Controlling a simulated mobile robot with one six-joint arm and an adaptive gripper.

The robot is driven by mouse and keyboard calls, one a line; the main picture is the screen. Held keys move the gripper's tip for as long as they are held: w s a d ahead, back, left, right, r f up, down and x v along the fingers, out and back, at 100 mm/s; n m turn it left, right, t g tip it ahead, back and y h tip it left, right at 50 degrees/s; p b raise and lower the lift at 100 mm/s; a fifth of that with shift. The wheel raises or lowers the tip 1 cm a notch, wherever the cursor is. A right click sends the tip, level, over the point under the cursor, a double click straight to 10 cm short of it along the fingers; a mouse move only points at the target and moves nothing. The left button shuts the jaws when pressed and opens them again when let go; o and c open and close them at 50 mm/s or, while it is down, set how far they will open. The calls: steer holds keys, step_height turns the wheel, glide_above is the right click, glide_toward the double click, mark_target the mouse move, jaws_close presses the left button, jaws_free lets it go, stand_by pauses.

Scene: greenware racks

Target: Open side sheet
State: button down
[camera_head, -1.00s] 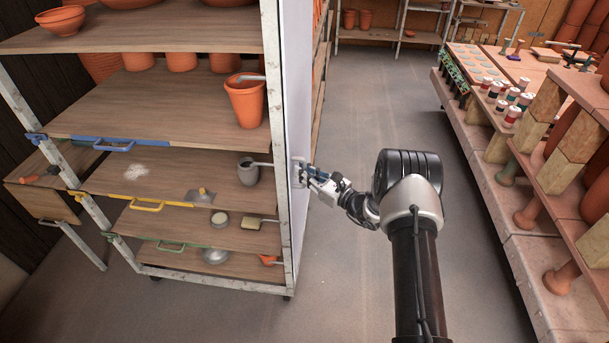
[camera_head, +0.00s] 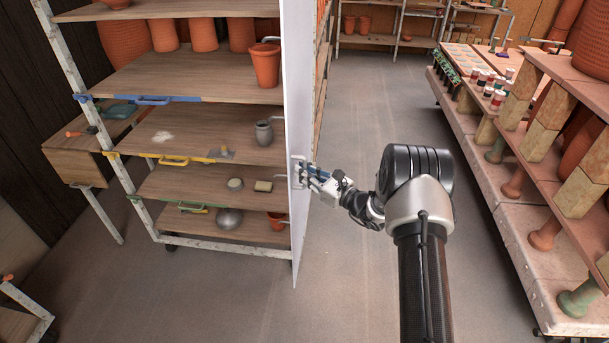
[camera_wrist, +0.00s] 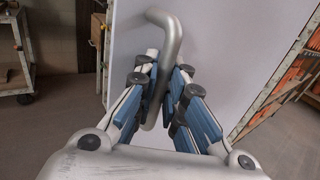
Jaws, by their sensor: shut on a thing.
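The side sheet (camera_head: 299,105) is a tall white panel at the right side of the rack, seen nearly edge-on in the head view. In the wrist view the sheet (camera_wrist: 225,45) fills the middle as a pale flat surface. A grey bent-bar handle (camera_wrist: 172,45) stands out from it; in the head view the handle (camera_head: 297,165) is small and partly hidden by my gripper. My gripper (camera_head: 310,175) is shut on the handle. In the wrist view its blue-padded fingers (camera_wrist: 165,100) sit on both sides of the bar.
The wooden-shelved rack (camera_head: 180,75) holds terracotta pots, a grey jug (camera_head: 264,132) and small tools. A stepped bench (camera_head: 490,170) with jars and pots runs along the right. The floor (camera_head: 370,120) between them is clear. A wooden side table (camera_head: 75,165) stands at left.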

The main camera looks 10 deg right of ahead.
steer(key=shift+s, duration=0.2)
steer(key=c, duration=1.9)
jaws_free()
steer(key=v, duration=1.2)
steer(key=shift+d, duration=0.1)
